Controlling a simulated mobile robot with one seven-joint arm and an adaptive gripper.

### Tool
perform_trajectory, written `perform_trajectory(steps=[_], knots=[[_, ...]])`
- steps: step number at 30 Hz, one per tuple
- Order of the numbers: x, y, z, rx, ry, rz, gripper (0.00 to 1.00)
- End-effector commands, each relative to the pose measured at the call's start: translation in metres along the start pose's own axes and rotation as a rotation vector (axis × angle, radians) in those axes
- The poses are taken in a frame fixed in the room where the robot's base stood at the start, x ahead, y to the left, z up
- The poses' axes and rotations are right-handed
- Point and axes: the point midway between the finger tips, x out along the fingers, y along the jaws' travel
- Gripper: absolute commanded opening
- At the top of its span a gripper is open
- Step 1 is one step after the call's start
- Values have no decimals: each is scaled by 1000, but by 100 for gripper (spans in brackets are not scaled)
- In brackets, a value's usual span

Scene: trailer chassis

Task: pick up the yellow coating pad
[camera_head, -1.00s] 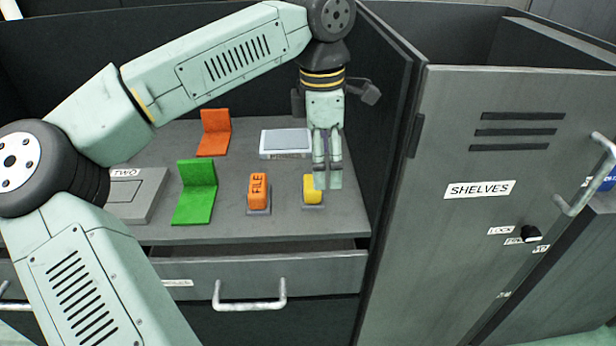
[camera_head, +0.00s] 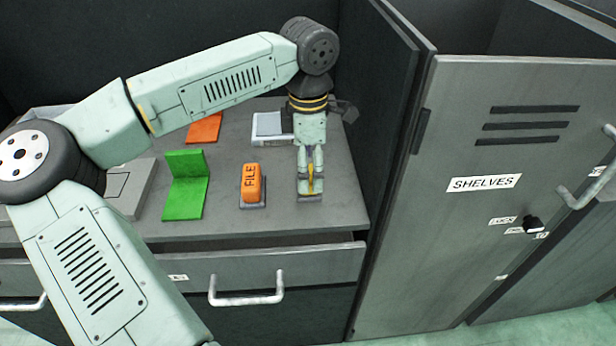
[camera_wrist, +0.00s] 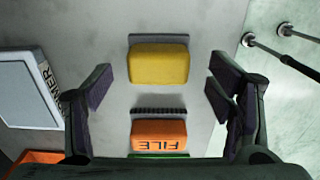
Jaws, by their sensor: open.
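The yellow coating pad (camera_wrist: 159,64) sits on a small grey base on the grey worktop, and in the wrist view it lies between and a little beyond my open fingers. In the head view, my gripper (camera_head: 309,188) points down at the pad (camera_head: 313,185), and the fingers hide most of it. My gripper (camera_wrist: 158,90) is open and empty in the wrist view, with one dark finger pad to each side. I cannot tell the exact height of the fingertips above the worktop.
An orange block marked FILE (camera_head: 251,183) stands left of the pad, with a green angled piece (camera_head: 186,190) farther left. A grey-white box (camera_head: 270,128) and an orange piece (camera_head: 204,128) lie behind. A dark cabinet wall (camera_head: 380,130) rises close on the right. A drawer (camera_head: 290,266) is below.

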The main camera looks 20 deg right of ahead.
Motion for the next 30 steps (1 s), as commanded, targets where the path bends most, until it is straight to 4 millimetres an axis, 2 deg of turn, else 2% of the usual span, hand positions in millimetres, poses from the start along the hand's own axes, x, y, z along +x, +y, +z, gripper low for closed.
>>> perform_trajectory(steps=[6,13,30], knots=[[23,1,0,0,-1,1,75],[25,1,0,-1,-1,1,75],[25,1,0,0,-1,1,38]])
